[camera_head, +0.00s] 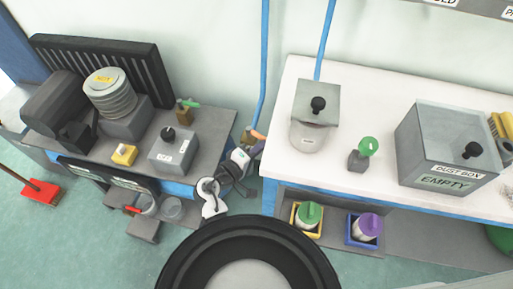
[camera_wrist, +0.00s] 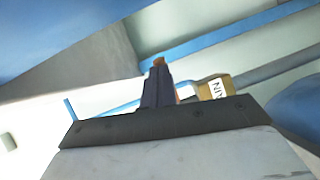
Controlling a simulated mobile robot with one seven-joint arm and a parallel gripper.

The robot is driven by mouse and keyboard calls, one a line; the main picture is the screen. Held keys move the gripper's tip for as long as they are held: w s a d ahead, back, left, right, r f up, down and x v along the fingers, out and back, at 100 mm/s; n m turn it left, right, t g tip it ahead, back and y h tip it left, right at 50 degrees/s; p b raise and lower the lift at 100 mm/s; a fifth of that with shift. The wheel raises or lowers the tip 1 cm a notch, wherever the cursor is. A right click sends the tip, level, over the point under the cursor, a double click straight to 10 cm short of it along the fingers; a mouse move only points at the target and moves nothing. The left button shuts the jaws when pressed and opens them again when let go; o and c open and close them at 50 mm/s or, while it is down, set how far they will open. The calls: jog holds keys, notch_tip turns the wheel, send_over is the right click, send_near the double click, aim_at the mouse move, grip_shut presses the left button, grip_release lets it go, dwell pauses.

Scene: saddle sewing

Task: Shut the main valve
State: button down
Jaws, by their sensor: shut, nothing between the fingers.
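The valve has a brass-coloured body with an orange handle (camera_head: 256,135) and sits low on the blue pipe, in the gap between the two benches. In the wrist view a tan valve body (camera_wrist: 215,88) with a partly readable label shows just right of my fingers. A bit of orange (camera_wrist: 159,61) shows beyond the fingertips. My gripper (camera_head: 249,152) is right by the valve, its dark fingers (camera_wrist: 157,80) shut together and empty. I cannot tell whether they touch the handle. My gripper and wrist hide part of the valve.
A smaller brass valve with a green handle (camera_head: 188,103) stands on the left bench. A grey box with a black knob (camera_head: 173,150) sits near that bench's right edge. The white right bench (camera_head: 285,110) holds a grey-lidded container (camera_head: 315,105) and a green-knobbed piece (camera_head: 367,147).

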jog(key=shift+w+d, duration=0.1)
jog(key=shift+d, duration=0.2)
dwell(0.4)
jog(key=shift+a, duration=0.1)
